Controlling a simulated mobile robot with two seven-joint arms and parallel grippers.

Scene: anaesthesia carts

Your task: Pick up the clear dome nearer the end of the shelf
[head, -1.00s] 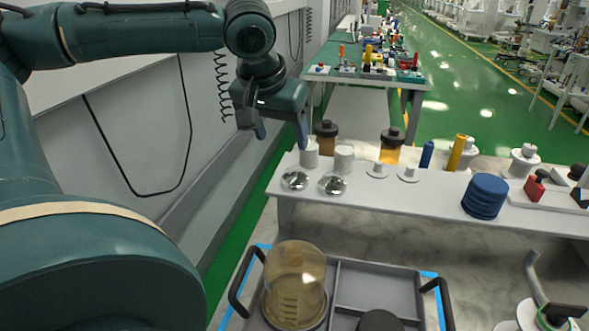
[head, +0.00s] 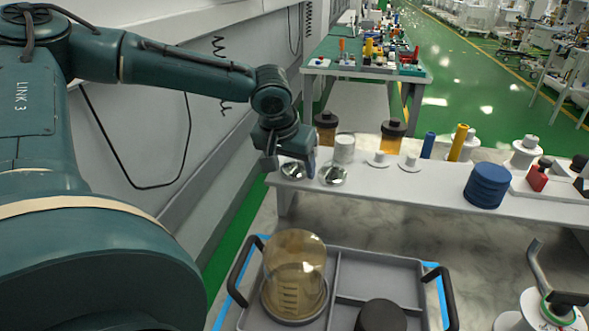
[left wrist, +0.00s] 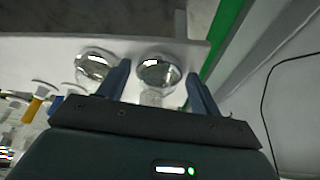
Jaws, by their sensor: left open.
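The clear dome nearer the shelf end (head: 293,172) is a shiny, low, see-through cap on the left end of the white shelf (head: 400,184). A second clear dome (head: 332,176) sits just right of it. My left gripper (head: 291,162) points down over the end dome and partly hides it. Its two blue fingers are apart with nothing held. In the left wrist view, the end dome (left wrist: 158,71) shows between the open fingers (left wrist: 160,82), and the second dome (left wrist: 95,65) is beside the left finger. My right gripper is not in view.
A white cylinder (head: 344,149) and dark-lidded amber jars (head: 392,137) stand behind the domes. Blue discs (head: 486,192) are stacked farther right. Below, a grey divided tray (head: 340,262) holds a large amber dome (head: 295,270). The shelf front between domes and discs is clear.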

